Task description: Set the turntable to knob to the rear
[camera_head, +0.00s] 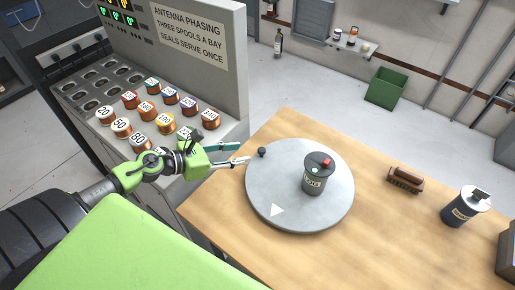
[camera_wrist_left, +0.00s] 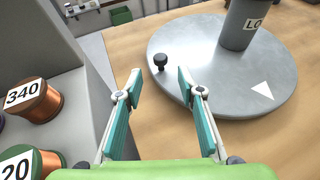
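The grey round turntable (camera_head: 300,210) lies on the wooden table. Its small black knob (camera_head: 262,152) stands near the rim at the upper left; a white triangle mark (camera_head: 277,210) is near the front rim. A dark grey canister (camera_head: 318,176) with a red and a green spot on top stands upright on it. My left gripper (camera_head: 243,153) is open and empty, just left of the knob and apart from it. In the left wrist view the knob (camera_wrist_left: 161,62) shows ahead, between the directions of the two fingers (camera_wrist_left: 160,85). My right gripper is not in view.
The wooden table (camera_head: 390,240) carries a brown brush-like block (camera_head: 406,180) and a dark blue canister (camera_head: 464,207) at the right. A grey console (camera_head: 150,100) with several numbered copper spools stands at the left. A green bin (camera_head: 387,88) is on the floor behind.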

